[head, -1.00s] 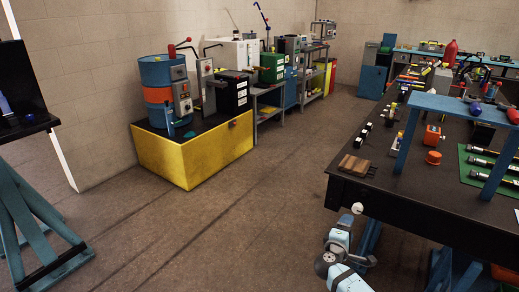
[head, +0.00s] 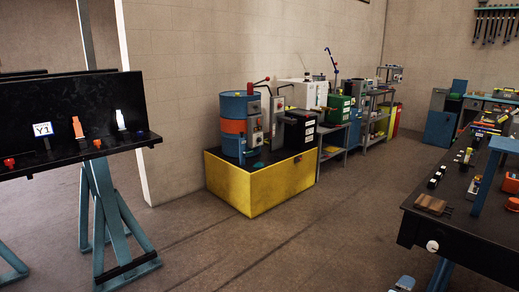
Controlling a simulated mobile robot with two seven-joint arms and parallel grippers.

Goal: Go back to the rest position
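Neither of my grippers shows in the head view. A small light-blue piece at the bottom edge, right of centre, appears to be part of my own arm, and the rest of it is out of frame. On the right, a black-topped workbench (head: 450,215) holds a wooden block (head: 430,204) and small fittings.
A yellow spill pallet (head: 262,190) with a blue and orange drum (head: 236,128) stands by the wall. Benches with machines run behind it. A blue cabinet (head: 440,130) stands at the back right. The floor (head: 300,240) between stand and workbench is clear.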

